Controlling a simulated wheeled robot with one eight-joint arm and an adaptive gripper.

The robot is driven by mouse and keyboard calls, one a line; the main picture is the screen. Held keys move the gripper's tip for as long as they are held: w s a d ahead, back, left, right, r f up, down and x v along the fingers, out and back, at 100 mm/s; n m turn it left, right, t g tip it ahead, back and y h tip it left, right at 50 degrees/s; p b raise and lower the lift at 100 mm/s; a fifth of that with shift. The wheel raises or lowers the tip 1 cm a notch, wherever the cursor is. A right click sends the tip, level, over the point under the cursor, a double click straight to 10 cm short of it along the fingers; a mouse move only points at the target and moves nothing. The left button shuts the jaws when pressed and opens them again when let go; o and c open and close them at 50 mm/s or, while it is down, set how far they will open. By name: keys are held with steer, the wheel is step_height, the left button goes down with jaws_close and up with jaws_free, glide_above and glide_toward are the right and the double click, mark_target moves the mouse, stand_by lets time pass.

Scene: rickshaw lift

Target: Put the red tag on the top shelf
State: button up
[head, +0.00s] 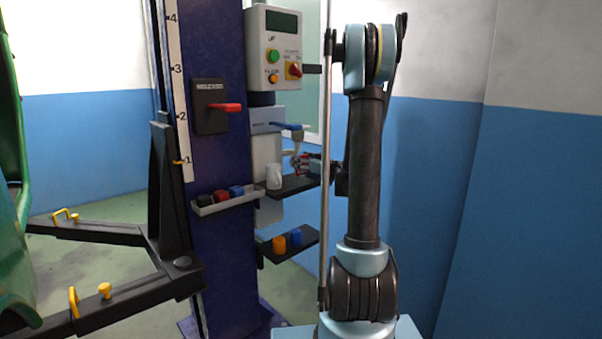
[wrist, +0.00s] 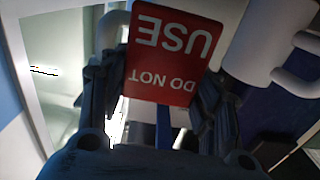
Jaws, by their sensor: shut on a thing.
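The red tag (wrist: 172,55), printed "DO NOT USE", fills the middle of the wrist view and reads upside down. My gripper (wrist: 160,95) is shut on it, with a dark finger on each side. In the head view my gripper (head: 302,163) is small and partly hidden behind my arm, just above the upper black shelf (head: 296,186). A little red shows there. I cannot tell whether the tag touches the shelf. A white mug (head: 273,177) stands at the shelf's left end; a white mug also shows at the right of the wrist view (wrist: 262,45).
A lower black shelf (head: 277,254) holds an orange and a blue item. A grey tray (head: 230,206) with black, red and blue items is on the blue column (head: 228,250). A control box (head: 273,50) and a blue-handled lever (head: 288,126) are above the upper shelf.

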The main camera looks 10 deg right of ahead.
mark_target(301, 174)
steer(key=shift+f, duration=2.05)
steer(key=o, duration=1)
steer(key=shift+f, duration=0.1)
